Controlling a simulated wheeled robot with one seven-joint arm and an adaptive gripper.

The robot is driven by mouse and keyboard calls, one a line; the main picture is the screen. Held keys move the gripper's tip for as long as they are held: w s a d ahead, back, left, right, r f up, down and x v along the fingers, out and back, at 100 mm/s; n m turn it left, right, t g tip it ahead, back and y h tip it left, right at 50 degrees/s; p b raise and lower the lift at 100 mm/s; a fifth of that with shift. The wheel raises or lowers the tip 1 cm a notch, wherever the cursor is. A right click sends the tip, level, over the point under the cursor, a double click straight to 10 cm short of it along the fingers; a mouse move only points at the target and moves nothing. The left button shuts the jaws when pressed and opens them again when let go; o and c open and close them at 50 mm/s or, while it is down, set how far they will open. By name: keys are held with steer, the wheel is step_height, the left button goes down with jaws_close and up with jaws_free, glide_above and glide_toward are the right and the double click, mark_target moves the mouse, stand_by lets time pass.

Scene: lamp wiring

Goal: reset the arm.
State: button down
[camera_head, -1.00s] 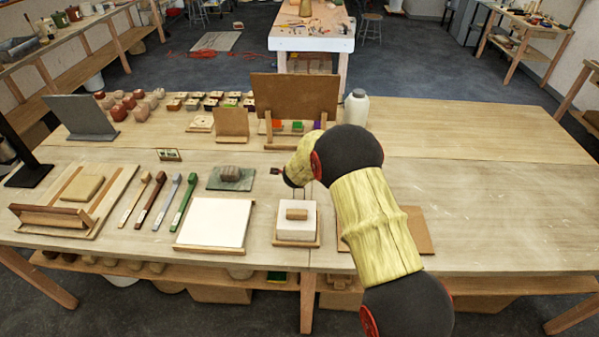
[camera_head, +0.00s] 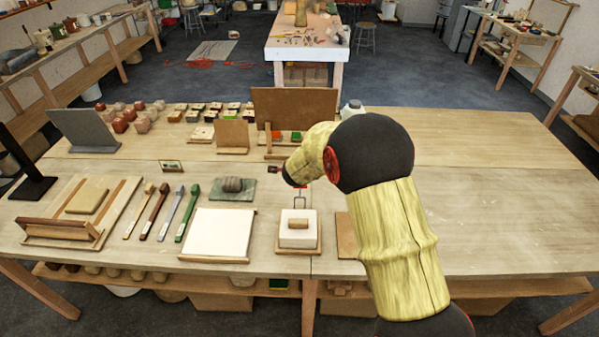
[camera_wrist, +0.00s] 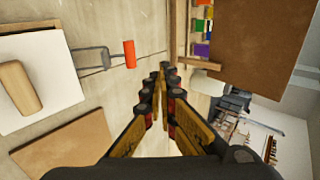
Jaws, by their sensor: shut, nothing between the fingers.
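My arm rises from the bottom right of the head view and bends over the table (camera_head: 480,220). Its end points left and down, above the middle of the table. Beyond the fingers lies bare wood.
An upright brown board (camera_head: 293,108) stands behind the arm, with coloured blocks (camera_head: 285,137) at its foot. A flat brown board (camera_head: 347,235) lies partly behind my arm. Brushes (camera_head: 164,212) and a white panel (camera_head: 217,234) lie left. The table's right side is clear.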

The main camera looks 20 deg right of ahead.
steer(key=shift+a, duration=0.1)
stand_by(0.4)
steer(key=s+a+f+n+g+y, duration=0.2)
steer(key=s+a+f+n+y, duration=0.25)
steer(key=s+a+n, duration=0.2)
steer(key=s+a+r+n+g+y+b, duration=0.1)
steer(key=s+a+n, duration=0.2)
steer(key=s, duration=0.2)
steer(key=s+a+r+n+g+b, duration=0.1)
steer(key=s+a+r+n, duration=0.15)
steer(key=s, duration=0.25)
steer(key=s+d+r+n+b, duration=0.2)
steer(key=s+n+b, duration=0.1)
steer(key=s, duration=0.7)
steer(key=s+d+r+n+h+b, duration=0.1)
steer(key=s+d+r+n+b, duration=0.2)
steer(key=s, duration=0.8)
steer(key=s+d+r+n+h+b, duration=0.1)
steer(key=s+d+r+n+b, duration=0.2)
steer(key=s, duration=0.8)
steer(key=b, duration=0.2)
steer(key=shift+r+n+b, duration=0.25)
steer(key=shift+n+b, duration=0.05)
steer(key=shift+b, duration=0.05)
